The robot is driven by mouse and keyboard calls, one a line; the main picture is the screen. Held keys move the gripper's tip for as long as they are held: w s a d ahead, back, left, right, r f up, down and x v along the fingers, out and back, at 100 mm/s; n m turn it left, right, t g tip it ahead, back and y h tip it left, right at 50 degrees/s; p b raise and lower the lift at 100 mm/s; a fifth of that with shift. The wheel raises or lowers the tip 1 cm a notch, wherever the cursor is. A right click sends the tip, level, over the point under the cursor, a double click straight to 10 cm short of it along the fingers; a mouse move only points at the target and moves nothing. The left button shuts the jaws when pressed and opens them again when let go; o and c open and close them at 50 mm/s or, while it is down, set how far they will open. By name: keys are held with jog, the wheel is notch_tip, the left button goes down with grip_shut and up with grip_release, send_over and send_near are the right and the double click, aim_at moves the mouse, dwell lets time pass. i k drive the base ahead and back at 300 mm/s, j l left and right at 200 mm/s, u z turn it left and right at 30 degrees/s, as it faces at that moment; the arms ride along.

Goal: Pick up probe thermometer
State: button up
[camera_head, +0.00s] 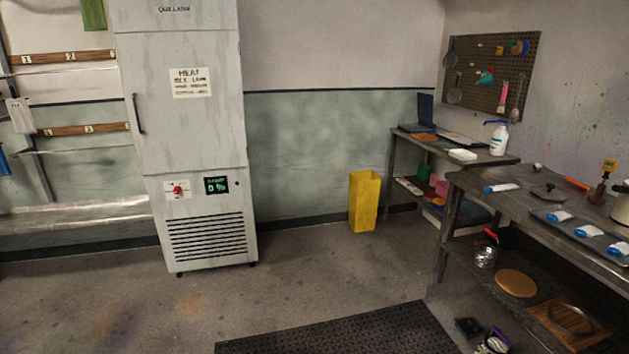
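I cannot make out for certain which object is the probe thermometer. On the right-hand workbench (520,196) lies a thin orange-red stick (576,184). Behind the tray there, a small upright object with a yellow top (609,166) stands on a dark brown base. Either is too small to identify surely. My gripper is not in view.
The bench also bears a tray (547,215) with several blue-and-white items, a pot (621,206) and a dark lid (547,192). A second table (440,148) stands behind. A yellow bin (364,202), a tall grey cabinet (186,130) and a black mat (340,332) border open floor.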

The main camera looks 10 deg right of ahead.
aim_at(609, 166)
jog(key=i+z, duration=0.15)
jog(key=i, duration=0.45)
jog(key=i+j+z, duration=0.15)
jog(key=i, duration=0.5)
jog(key=i+j+z, duration=0.15)
jog(key=i, duration=0.45)
jog(key=i+z, duration=0.75)
jog(key=z, duration=0.2)
jog(key=i+j+z, duration=0.25)
jog(key=z, duration=0.2)
jog(key=i+j+z, duration=0.45)
